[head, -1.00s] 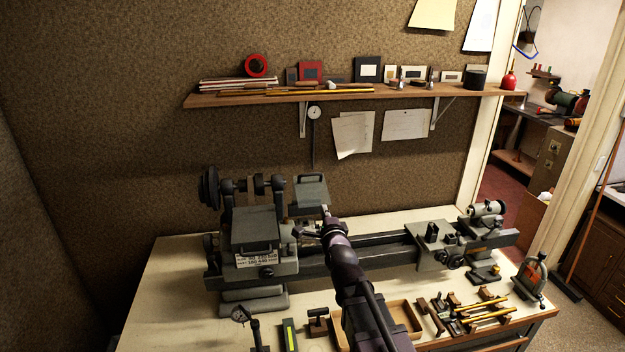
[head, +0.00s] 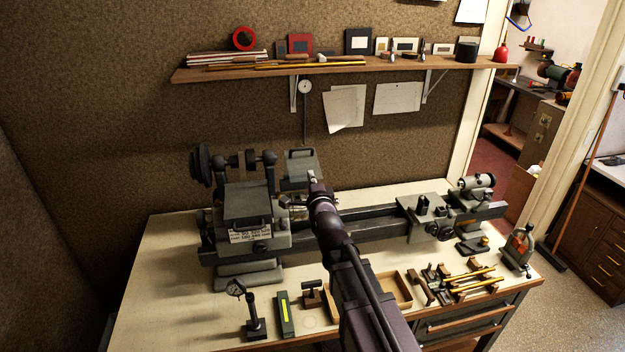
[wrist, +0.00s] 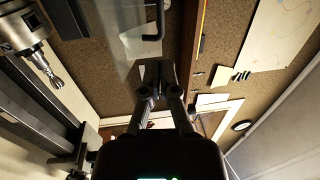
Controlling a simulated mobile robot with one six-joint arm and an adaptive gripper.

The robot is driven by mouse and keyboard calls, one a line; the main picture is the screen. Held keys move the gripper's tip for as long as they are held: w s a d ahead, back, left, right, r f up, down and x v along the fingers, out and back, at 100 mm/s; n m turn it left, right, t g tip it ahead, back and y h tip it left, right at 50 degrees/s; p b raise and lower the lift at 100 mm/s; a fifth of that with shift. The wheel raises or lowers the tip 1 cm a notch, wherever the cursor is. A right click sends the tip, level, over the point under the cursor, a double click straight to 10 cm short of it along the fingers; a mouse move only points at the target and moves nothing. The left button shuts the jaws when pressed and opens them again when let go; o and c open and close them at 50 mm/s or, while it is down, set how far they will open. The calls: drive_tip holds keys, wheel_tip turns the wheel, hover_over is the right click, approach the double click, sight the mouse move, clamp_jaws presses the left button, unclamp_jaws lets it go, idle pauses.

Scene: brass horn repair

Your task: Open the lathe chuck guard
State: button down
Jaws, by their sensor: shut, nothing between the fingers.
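The chuck guard (head: 300,168) is a grey panel at the right of the lathe headstock (head: 254,208). In the head view it stands raised and tilted behind the chuck area, its handle along the upper edge. In the wrist view the guard (wrist: 122,38) looks like a pale see-through sheet, with its dark handle (wrist: 153,36) past my fingertips. My gripper (head: 312,177) is in front of the guard's right part and hides some of it. The wrist view shows my gripper (wrist: 154,72) shut and empty. Whether it touches the guard cannot be told.
The lathe bed (head: 370,222) runs right to the carriage (head: 428,210) and tailstock (head: 478,190). A dial gauge on a stand (head: 250,310), a wooden tray (head: 396,289) and several hand tools lie along the bench front. A loaded shelf (head: 340,68) is above.

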sight(304, 165)
drive_tip(key=p+x, duration=0.1)
drive_tip(key=x, duration=1)
drive_tip(key=shift+w, duration=0.15)
drive_tip(key=shift+a+r, duration=0.1)
drive_tip(key=w+p, duration=0.1)
drive_tip(key=w+r+p, duration=0.1)
drive_tip(key=w, duration=0.1)
drive_tip(key=w+a+r+p, duration=0.1)
drive_tip(key=shift+w+a+r, duration=0.15)
drive_tip(key=shift+w+r, duration=0.1)
drive_tip(key=shift+w, duration=0.05)
drive_tip(key=shift+s, duration=0.15)
drive_tip(key=s+d+r+p, duration=0.2)
drive_tip(key=s+d, duration=0.2)
drive_tip(key=s, duration=0.9)
drive_tip(key=shift+s, duration=0.1)
idle(0.3)
